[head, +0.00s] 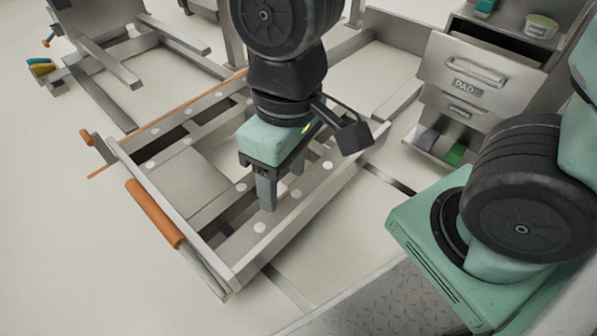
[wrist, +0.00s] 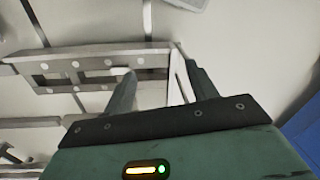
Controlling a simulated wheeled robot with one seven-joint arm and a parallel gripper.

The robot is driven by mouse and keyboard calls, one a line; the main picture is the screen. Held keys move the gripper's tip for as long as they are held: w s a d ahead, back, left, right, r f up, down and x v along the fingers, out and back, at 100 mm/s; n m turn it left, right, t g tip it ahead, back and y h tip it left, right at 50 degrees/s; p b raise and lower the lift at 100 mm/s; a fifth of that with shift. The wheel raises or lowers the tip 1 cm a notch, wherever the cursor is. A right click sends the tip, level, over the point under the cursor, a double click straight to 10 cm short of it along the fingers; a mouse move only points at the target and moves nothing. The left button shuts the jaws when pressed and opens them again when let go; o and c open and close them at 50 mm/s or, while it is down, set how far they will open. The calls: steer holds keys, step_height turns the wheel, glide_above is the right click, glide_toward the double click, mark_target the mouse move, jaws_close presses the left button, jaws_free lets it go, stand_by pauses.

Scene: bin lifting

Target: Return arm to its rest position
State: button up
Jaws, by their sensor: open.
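My gripper (head: 282,190) hangs from my arm above a metal frame (head: 232,278) in the head view, fingers pointing down. Its jaws are open and nothing shows between them. In the wrist view the two grey fingers of my gripper (wrist: 158,85) stand apart, with the frame (wrist: 50,52) beyond them. The frame has pale round spots along its rails and an orange handle (head: 154,212) at its left end. No bin can be made out in either view.
A metal structure (head: 120,35) stands at the upper left, beside a yellow and green object (head: 41,67). Pale floor (head: 60,250) at the lower left is clear. A blue surface (wrist: 303,135) shows at the wrist view's right edge.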

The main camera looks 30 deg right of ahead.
steer(key=shift+s+d+r+n, duration=0.3)
steer(key=shift+s+d+n, duration=0.4)
steer(key=shift+s, duration=0.2)
steer(key=shift+r, duration=0.1)
step_height(320, 180, up, 39)
steer(key=p, duration=3.9)
steer(key=shift+f, duration=0.2)
